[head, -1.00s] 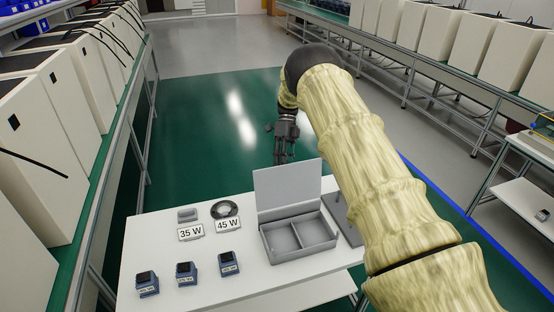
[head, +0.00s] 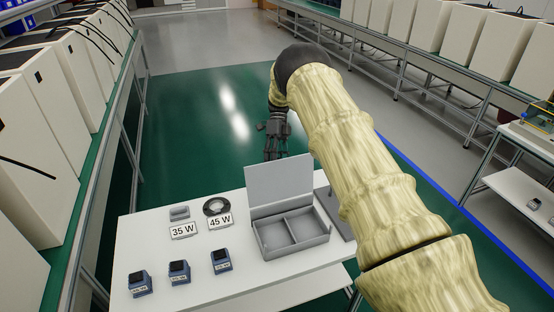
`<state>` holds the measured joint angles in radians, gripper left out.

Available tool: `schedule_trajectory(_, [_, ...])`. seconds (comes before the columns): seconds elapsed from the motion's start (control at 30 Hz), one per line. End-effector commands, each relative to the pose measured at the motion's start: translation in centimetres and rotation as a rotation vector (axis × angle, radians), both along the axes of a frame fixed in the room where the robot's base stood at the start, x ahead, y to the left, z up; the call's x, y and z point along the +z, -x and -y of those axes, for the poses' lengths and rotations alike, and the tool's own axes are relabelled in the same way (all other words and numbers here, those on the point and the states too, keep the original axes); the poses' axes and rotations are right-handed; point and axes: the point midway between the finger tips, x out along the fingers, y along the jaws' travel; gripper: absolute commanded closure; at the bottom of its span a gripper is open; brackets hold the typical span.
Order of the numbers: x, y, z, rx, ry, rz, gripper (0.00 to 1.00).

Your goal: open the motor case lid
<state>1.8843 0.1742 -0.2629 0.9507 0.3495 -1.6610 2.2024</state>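A grey case (head: 291,238) with two empty-looking compartments sits at the right part of the white table. Its flat grey lid (head: 279,184) stands raised along the case's back edge, roughly upright. My gripper (head: 274,154) hangs at the end of my arm just beyond the lid, above and behind it in the picture. It appears apart from the lid, though the depth is hard to judge. The fingers are dark and small, and I cannot tell whether they are open or shut. No object shows between them.
On the white table (head: 190,250) stand several small blue motors (head: 180,272), a "35 W" sign (head: 184,231), a "45 W" sign (head: 220,222), a grey block (head: 180,212) and a dark ring (head: 217,206). A grey plate lies right of the case. White cabinets line both sides.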

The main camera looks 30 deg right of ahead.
Motion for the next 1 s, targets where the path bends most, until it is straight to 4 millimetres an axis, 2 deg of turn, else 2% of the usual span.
schedule_trajectory(0.57, [0.2,-0.1,0.4,-0.003,0.001,0.000,0.53])
schedule_trajectory(0.67, [0.9,-0.6,0.7,-0.003,0.002,0.001,0.53])
schedule_trajectory(1.0, [4.8,-3.6,2.2,0.000,0.002,0.003,0.53])
